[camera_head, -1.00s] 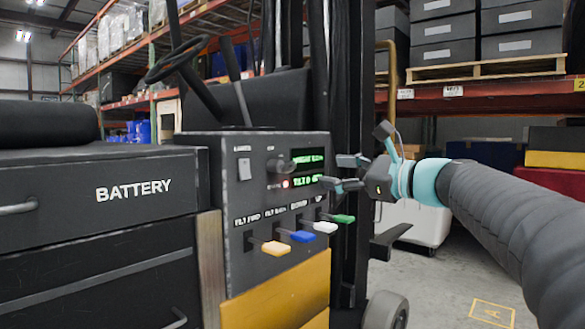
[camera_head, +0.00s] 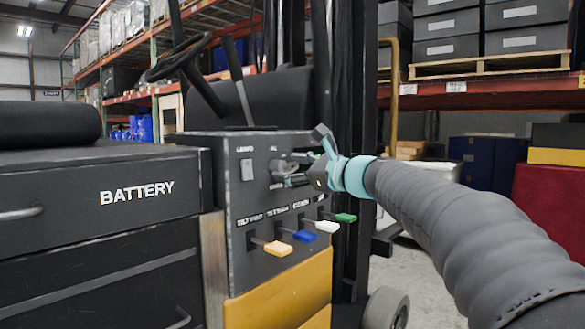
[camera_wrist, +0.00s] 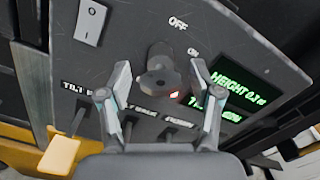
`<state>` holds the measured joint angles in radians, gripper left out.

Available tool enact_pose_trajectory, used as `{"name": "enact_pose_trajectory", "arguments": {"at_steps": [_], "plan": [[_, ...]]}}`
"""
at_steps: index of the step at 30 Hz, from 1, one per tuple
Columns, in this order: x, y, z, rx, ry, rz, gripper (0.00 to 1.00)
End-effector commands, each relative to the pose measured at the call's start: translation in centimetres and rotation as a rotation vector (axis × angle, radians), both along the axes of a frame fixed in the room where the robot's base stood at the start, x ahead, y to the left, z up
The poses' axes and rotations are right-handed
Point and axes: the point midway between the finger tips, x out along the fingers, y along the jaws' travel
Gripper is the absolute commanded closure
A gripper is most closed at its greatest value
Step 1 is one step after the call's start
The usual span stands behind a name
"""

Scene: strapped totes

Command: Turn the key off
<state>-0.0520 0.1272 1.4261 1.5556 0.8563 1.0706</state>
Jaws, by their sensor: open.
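The key (camera_wrist: 158,78) is a dark knob on the grey control panel (camera_wrist: 125,30) in the wrist view. An OFF label is above it and an ON label to its upper right. A small red light (camera_wrist: 174,94) glows beside it. My gripper (camera_wrist: 161,73) is open, with one finger on each side of the key and gaps showing between them. In the head view my gripper (camera_head: 292,170) is at the panel's upper part and covers much of the key and display. I cannot tell the key's exact angle.
Orange (camera_head: 278,248), blue (camera_head: 305,236), white (camera_head: 327,226) and green (camera_head: 345,217) levers stick out below the gripper. A rocker switch (camera_head: 246,169) is to the left. The green display (camera_wrist: 240,88) lies close to the right finger. A dark mast stands behind.

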Motion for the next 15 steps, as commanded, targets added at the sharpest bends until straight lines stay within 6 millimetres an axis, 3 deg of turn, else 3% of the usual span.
{"name": "enact_pose_trajectory", "arguments": {"at_steps": [5,12,15], "plan": [[-0.01,-0.01,0.00,0.000,0.000,0.000,0.35],[-0.04,0.00,-0.01,0.000,0.000,0.000,0.95],[-0.03,-0.24,-0.02,0.000,0.000,0.000,0.96]]}}
